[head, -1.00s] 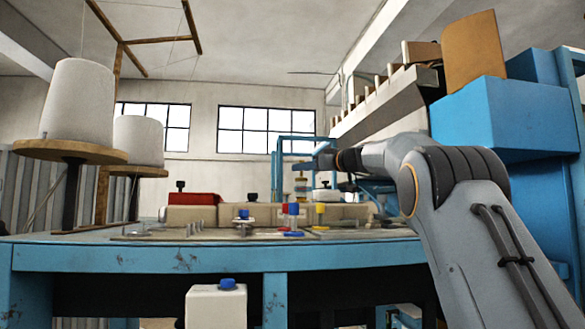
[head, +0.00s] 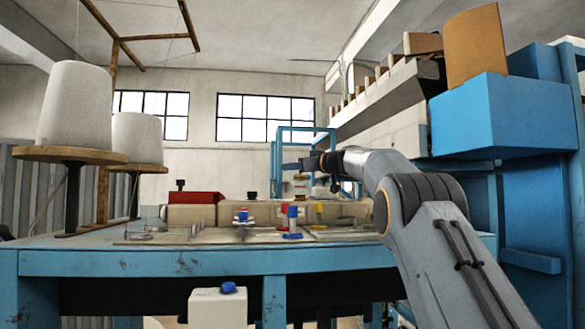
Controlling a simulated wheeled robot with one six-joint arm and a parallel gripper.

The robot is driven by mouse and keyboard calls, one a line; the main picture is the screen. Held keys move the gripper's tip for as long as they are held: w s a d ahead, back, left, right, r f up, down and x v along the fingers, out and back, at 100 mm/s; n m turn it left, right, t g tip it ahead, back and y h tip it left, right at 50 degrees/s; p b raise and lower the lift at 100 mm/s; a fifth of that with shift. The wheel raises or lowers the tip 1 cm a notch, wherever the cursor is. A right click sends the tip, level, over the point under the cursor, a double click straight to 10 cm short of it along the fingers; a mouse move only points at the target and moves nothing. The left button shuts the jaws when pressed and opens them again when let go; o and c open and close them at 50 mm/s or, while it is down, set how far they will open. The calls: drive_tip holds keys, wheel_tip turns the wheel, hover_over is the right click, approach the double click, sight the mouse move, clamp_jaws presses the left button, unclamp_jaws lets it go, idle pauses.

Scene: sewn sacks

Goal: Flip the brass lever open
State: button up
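I cannot make out a brass lever with certainty; the small fittings on the blue worktable (head: 200,262) are too small to tell apart.
Two white thread cones (head: 76,105) on wooden discs stand at the left. A white box with a blue knob (head: 218,306) is below the table's front edge. A blue machine (head: 500,115) rises at the right. The air above the table's left half is open.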

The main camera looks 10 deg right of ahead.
clamp_jaws()
drive_tip(key=p, duration=0.3)
drive_tip(key=shift+r+m+g, duration=0.1)
drive_tip(key=shift+m+g, duration=0.2)
drive_tip(key=shift+w+f+h+p, duration=0.15)
drive_tip(key=shift+f+h+p, duration=0.2)
drive_tip(key=shift+p, duration=0.55)
drive_tip(key=shift+o, duration=2.2)
unclamp_jaws()
drive_tip(key=b+v, duration=0.6)
drive_tip(key=v, duration=0.1)
drive_tip(key=shift+s+d+r, duration=0.2)
drive_tip(key=shift+s+d, duration=0.1)
